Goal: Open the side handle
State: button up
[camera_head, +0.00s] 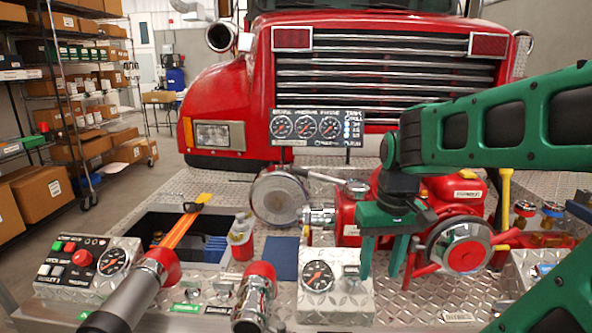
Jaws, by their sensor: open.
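A red pump (345,215) stands on the diamond-plate bumper, right of centre. Its round silver cap with a red centre (465,247) faces me on the right, with red handle arms (427,270) reaching out to its lower left and a yellow-tipped one to its right. I cannot tell for certain which part is the side handle. My green gripper (382,262) points down in front of the pump, left of the round cap. Its two fingers are apart with nothing between them. The right finger is close to the red arms; contact cannot be told. The gripper hides part of the pump body.
A silver box with a gauge (318,277) stands just left of and below my gripper. A chrome nozzle with a red rim (254,295) and a dark-handled one lie further left, near an open compartment. A gauge panel (318,127) and the truck grille (385,75) stand behind.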

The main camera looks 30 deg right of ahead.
aim_at(300, 168)
jog(key=w+d+r+n+t, duration=0.2)
jog(key=w+r+n, duration=0.3)
jog(key=w, duration=0.7)
jog(key=w+d+r+n+t, duration=0.1)
jog(key=w+d+r+n, duration=0.15)
jog(key=w+r, duration=0.65)
jog(key=w+d+r+n+t, duration=0.25)
jog(key=w+n, duration=0.25)
jog(key=w, duration=1)
jog(key=shift+g, duration=0.45)
jog(key=x, duration=0.7)
jog(key=a+x, duration=0.1)
jog(key=x, duration=0.2)
jog(key=shift+w, duration=0.3)
